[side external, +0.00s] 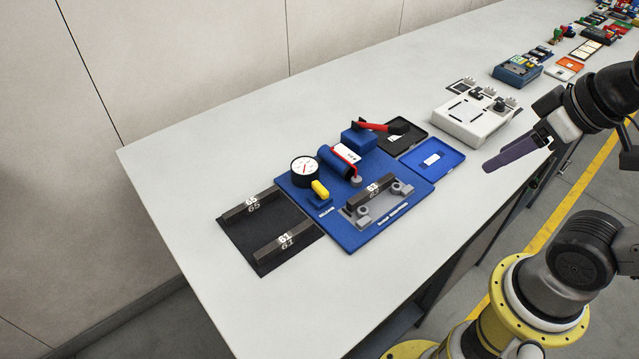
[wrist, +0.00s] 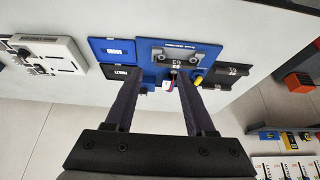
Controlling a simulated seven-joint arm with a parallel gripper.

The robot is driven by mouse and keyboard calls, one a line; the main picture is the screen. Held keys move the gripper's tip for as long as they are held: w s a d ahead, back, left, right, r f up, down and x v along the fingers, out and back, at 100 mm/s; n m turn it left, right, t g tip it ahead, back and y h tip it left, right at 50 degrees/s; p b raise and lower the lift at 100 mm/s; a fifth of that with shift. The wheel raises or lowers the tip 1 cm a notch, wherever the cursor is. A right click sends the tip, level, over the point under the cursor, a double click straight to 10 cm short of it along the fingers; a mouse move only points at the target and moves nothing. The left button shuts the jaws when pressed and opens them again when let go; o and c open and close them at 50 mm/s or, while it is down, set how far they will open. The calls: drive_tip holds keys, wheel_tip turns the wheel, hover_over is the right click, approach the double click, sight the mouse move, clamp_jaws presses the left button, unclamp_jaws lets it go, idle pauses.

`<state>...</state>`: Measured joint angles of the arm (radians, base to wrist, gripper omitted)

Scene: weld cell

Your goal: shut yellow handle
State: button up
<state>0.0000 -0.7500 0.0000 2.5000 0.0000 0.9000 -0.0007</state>
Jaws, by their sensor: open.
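The yellow handle (side external: 320,189) is a short rounded lever near the front left of a blue board (side external: 365,235), on a small blue block beside a round white gauge (side external: 304,168). It leans towards the gauge. In the wrist view, the yellow handle (wrist: 197,80) shows as a small patch just right of the right finger's tip. My gripper (side external: 490,165) is open and empty, raised well to the right of the board in the side view. In the wrist view, my gripper (wrist: 157,80) has its two dark fingers apart, partly covering the pump parts.
A dark tray with bars (side external: 258,229) lies left. A blue tray (side external: 455,158) and a white box (side external: 475,120) stand right. The front table strip is clear.

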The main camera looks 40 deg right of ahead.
drive_tip(key=shift+o, duration=0.7)
drive_tip(key=w+r+n, duration=0.4)
drive_tip(key=r+n, duration=0.1)
drive_tip(key=n, duration=0.1)
drive_tip(key=n+g, duration=0.6)
drive_tip(key=n, duration=0.5)
hover_over(320, 187)
wheel_tip(320, 187, down, 8)
wheel_tip(320, 187, down, 13)
drive_tip(key=shift+f, duration=0.1)
drive_tip(key=shift+c, duration=0.2)
